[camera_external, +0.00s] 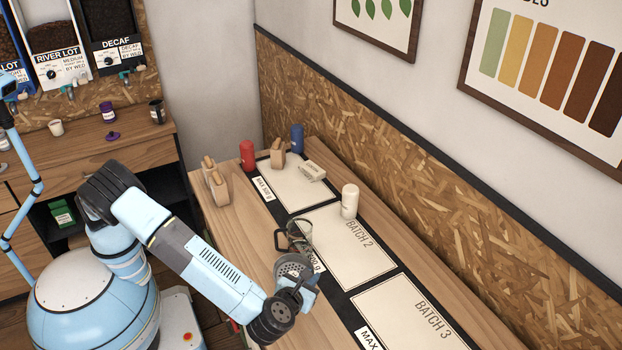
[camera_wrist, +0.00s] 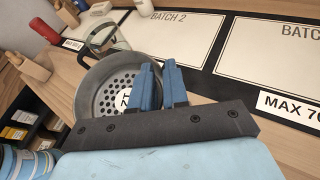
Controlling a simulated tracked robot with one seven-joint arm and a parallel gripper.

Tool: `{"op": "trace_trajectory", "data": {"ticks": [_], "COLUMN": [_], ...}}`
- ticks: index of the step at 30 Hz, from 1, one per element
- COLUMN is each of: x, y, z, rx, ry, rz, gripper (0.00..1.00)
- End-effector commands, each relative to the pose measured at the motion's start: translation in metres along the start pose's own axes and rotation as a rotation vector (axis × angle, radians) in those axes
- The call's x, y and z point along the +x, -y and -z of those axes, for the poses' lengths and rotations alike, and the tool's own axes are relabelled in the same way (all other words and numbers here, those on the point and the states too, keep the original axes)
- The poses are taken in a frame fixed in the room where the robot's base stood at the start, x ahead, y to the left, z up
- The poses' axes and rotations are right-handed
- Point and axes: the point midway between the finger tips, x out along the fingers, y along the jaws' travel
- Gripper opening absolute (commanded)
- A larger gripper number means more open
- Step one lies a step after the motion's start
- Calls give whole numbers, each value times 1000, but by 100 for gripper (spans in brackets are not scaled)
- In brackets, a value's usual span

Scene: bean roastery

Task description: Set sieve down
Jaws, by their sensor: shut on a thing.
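The sieve is a round metal bowl with a perforated base and a white number tag. It shows in the wrist view (camera_wrist: 92,92), just left of the fingers, and in the external view (camera_external: 291,264), partly hidden by my gripper. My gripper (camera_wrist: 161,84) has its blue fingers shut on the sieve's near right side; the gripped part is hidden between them. I cannot tell whether the sieve touches the table.
A glass jug (camera_external: 299,232) stands right behind the sieve. The Batch 3 mat (camera_external: 405,315) is clear. Red (camera_external: 247,155) and blue (camera_external: 297,139) canisters stand farther back.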

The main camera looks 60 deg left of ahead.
Motion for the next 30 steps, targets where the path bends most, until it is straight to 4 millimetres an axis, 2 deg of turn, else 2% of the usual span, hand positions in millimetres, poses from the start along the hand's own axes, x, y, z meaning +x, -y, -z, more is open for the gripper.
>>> {"op": "trace_trajectory", "data": {"ticks": [5, 13, 23, 26, 30], "x": [-3, -18, 52, 82, 129], "y": [-2, -9, -40, -58, -91], "z": [-8, -51, -83, -97, -116], "rx": [-3, -8, -27, -36, -49], "ry": [0, -3, -9, -12, -17], "rz": [1, 1, -18, -24, -31], "gripper": [0, 0, 0, 0, 0]}}
